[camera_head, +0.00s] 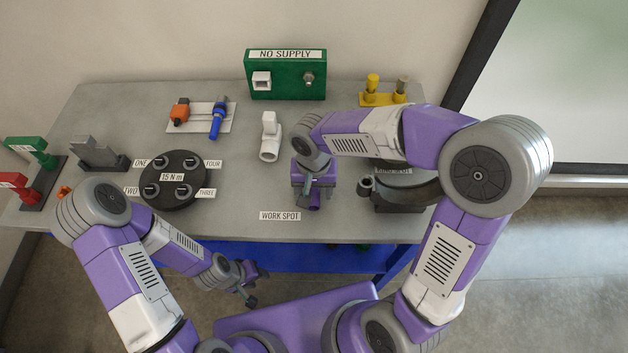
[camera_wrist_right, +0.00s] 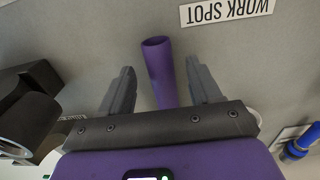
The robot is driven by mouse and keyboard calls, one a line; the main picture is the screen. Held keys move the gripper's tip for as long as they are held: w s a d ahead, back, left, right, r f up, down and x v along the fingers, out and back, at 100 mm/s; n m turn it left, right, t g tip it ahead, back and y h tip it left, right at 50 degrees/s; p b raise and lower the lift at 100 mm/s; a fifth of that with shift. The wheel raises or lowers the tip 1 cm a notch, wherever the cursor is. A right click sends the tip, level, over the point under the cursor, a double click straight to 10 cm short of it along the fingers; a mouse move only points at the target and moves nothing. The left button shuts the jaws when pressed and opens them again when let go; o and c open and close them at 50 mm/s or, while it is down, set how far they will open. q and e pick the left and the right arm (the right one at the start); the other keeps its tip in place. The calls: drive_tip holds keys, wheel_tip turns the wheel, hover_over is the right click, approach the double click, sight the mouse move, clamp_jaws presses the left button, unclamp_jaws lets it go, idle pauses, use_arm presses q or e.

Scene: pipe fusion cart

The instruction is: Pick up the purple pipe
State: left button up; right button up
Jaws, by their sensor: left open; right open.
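The purple pipe (camera_wrist_right: 160,72) lies on the grey table in the right wrist view, its hollow end toward the top of the picture. In the head view, a small part of it (camera_head: 314,201) shows below my right gripper (camera_head: 314,194). My right gripper is open, with one finger on each side of the pipe in the right wrist view (camera_wrist_right: 160,90) and gaps between. The rest of the pipe is hidden by the gripper body. My left gripper (camera_head: 252,287) hangs in front of the table's front edge, away from the pipe, open and empty.
A WORK SPOT label (camera_head: 280,216) lies beside the pipe. A dark curved fixture (camera_head: 405,193) stands close to the right, partly behind my right arm. A white fitting (camera_head: 270,137), a black round plate (camera_head: 173,190) and a green NO SUPPLY box (camera_head: 286,80) are also on the table.

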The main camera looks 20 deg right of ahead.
drive_tip(key=shift+f, duration=0.9)
drive_tip(key=shift+r, duration=0.1)
drive_tip(key=shift+c, duration=0.2)
clamp_jaws()
